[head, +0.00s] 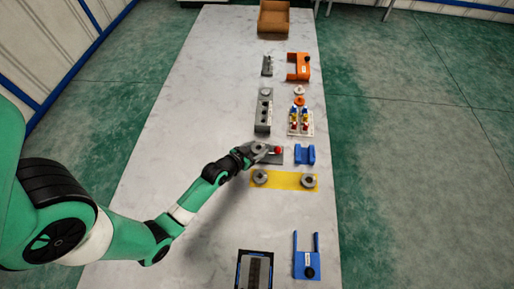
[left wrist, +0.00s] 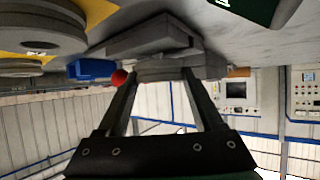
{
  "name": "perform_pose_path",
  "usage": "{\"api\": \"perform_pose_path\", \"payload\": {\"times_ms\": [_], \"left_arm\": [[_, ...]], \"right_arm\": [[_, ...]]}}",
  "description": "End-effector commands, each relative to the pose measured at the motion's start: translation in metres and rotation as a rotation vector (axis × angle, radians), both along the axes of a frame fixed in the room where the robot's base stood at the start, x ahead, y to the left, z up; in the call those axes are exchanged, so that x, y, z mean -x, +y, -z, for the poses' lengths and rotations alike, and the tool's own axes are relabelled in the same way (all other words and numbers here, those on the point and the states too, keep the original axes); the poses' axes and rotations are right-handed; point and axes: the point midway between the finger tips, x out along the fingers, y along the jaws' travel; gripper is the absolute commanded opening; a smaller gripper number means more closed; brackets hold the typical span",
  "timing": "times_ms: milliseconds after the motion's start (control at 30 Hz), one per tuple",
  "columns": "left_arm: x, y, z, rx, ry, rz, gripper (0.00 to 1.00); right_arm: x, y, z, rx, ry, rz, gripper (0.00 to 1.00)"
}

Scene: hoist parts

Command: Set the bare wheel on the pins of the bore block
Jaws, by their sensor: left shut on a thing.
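My left gripper (head: 254,150) is shut on a grey wheel (head: 258,147), which also shows between the fingers in the left wrist view (left wrist: 180,70). The wheel is at the left part of a low dark grey block (head: 268,159) with a red ball knob (head: 277,150). I cannot tell whether the wheel touches this block. Any pins there are hidden. A long grey block (head: 263,118) with a row of round features lies farther back; I cannot tell which block is the bore block. My right gripper is not in view.
Two grey wheels (head: 260,177) (head: 307,182) lie on a yellow mat (head: 284,181) in front. A blue bracket (head: 305,154) stands to the right. Behind are a parts board (head: 300,123) and an orange fixture (head: 298,67). The table's left side is clear.

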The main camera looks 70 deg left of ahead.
Motion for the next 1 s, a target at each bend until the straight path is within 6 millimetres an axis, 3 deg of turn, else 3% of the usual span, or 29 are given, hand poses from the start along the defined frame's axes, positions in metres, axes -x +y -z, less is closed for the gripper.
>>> {"api": "perform_pose_path", "payload": {"times_ms": [867,900,1000], "left_arm": [[-0.0006,0.0003,0.0080,-0.001,-0.003,0.000,0.00],[-0.0005,0.0003,0.0081,-0.001,-0.003,0.000,0.73],[-0.0004,0.0002,0.0083,-0.001,-0.003,0.000,0.91]], "right_arm": [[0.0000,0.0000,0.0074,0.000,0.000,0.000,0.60],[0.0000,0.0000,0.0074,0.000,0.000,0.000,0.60],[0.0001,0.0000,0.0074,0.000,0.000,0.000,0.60]]}}
